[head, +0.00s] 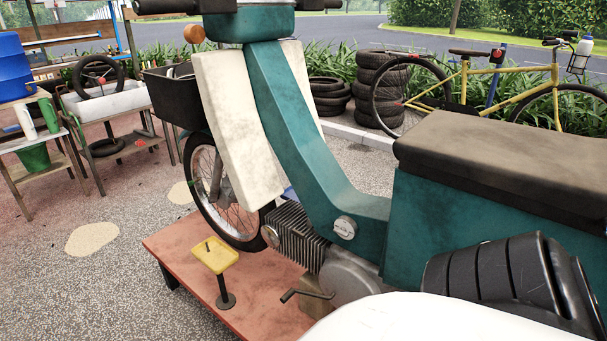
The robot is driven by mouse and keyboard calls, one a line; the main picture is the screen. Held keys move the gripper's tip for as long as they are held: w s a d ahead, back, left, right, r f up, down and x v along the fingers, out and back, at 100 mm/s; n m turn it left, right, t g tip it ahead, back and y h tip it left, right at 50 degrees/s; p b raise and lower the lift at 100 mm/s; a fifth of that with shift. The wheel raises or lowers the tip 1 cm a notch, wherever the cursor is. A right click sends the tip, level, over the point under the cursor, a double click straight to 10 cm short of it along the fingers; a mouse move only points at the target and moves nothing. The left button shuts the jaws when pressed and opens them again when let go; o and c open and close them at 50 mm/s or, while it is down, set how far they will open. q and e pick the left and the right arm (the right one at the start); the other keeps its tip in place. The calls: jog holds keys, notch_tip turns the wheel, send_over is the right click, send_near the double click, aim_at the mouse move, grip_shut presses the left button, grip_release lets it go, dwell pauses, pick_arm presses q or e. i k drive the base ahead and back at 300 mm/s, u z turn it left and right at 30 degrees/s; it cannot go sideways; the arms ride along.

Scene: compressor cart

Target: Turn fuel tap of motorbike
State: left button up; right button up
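The motorbike (293,124) is teal with cream leg shields and a dark brown seat (510,160). It stands upright on a low red-brown platform (263,300). A small round silver knob (344,228) sits on the teal frame above the engine (297,236); it may be the fuel tap, but I cannot tell for sure or read its setting. Nothing touches this knob. Neither of my grippers shows in this view. White and black parts, likely mine, fill the bottom right and hide the lower rear of the motorbike.
A yellow tray on a stand (215,255) rises beside the engine. A bent metal pedal (303,293) sticks out below. Workbenches stand at the left, with a blue container (12,68). Stacked tyres (380,90) and a yellow bicycle (500,82) are behind. The left floor is mostly clear.

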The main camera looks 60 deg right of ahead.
aim_at(343, 231)
jog(key=i, duration=2.8)
jog(key=z, duration=3.5)
jog(key=i, duration=0.5)
